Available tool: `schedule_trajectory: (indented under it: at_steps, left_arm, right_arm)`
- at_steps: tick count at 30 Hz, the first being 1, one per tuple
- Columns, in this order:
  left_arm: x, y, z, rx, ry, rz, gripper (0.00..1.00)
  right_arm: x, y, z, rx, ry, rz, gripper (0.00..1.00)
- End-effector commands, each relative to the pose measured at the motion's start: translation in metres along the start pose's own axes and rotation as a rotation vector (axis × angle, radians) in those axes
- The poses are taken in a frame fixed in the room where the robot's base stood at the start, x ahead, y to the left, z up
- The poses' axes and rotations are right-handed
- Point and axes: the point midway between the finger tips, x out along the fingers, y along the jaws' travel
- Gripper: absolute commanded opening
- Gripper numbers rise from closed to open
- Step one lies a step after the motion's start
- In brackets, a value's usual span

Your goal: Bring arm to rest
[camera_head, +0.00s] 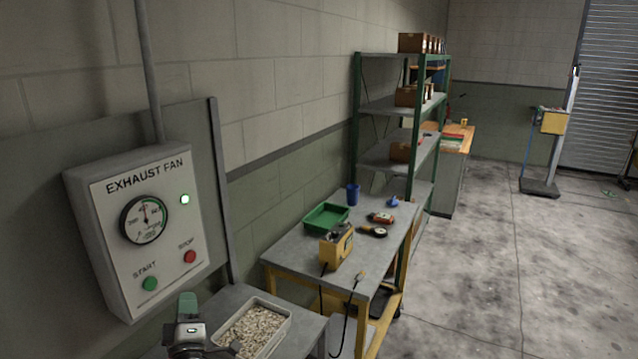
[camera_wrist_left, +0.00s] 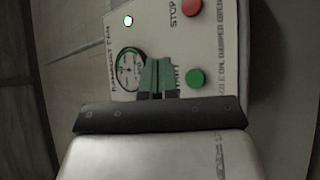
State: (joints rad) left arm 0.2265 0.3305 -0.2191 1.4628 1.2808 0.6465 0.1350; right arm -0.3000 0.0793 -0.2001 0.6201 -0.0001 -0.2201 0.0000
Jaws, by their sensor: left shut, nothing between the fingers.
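My left gripper (camera_head: 188,306) is at the bottom of the head view, below the exhaust fan box and apart from its buttons as far as I can see. Its green fingers are shut with nothing between them; they also show in the left wrist view (camera_wrist_left: 157,76), in front of the panel. The exhaust fan box (camera_head: 105,262) hangs on the wall at the left, with a gauge (camera_head: 145,219), a lit green lamp (camera_head: 185,199), a green START button (camera_head: 150,284) and a red STOP button (camera_head: 190,257). My right gripper is in neither view.
A tray of pale pellets (camera_head: 283,337) stands on a grey table beside my left gripper. A workbench (camera_head: 285,262) behind holds a yellow device (camera_head: 337,247), a green tray (camera_head: 311,228) and a blue cup (camera_head: 353,194). Shelves (camera_head: 376,107) stand beyond.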

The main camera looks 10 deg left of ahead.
Motion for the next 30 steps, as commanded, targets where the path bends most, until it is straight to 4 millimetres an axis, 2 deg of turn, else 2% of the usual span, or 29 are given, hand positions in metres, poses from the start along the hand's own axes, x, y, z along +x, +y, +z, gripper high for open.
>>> schedule_trajectory:
  at_steps: [5,9,14,17,21,24,30]
  left_arm:
    - [-0.055,0.026,0.056,0.112,-0.347,0.065,0.0]
    - [-0.118,0.043,0.093,0.266,-0.665,0.104,0.0]
    - [-0.195,0.047,0.111,0.475,-0.994,0.094,0.0]
    - [-0.241,0.044,0.106,0.62,-1.179,0.052,0.0]
    - [-0.295,0.036,0.083,0.805,-1.397,-0.054,0.0]
    - [-0.321,0.032,0.063,0.901,-1.503,-0.133,0.0]
    - [-0.357,0.03,0.025,1.027,-1.645,-0.285,0.0]
  right_arm:
    - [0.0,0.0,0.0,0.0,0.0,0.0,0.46]
    - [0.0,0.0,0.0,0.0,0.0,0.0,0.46]
    - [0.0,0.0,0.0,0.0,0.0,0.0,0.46]
    - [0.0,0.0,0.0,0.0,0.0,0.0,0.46]
    - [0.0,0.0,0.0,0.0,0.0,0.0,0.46]
    - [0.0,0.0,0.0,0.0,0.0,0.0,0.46]
    - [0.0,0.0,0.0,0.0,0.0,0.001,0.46]
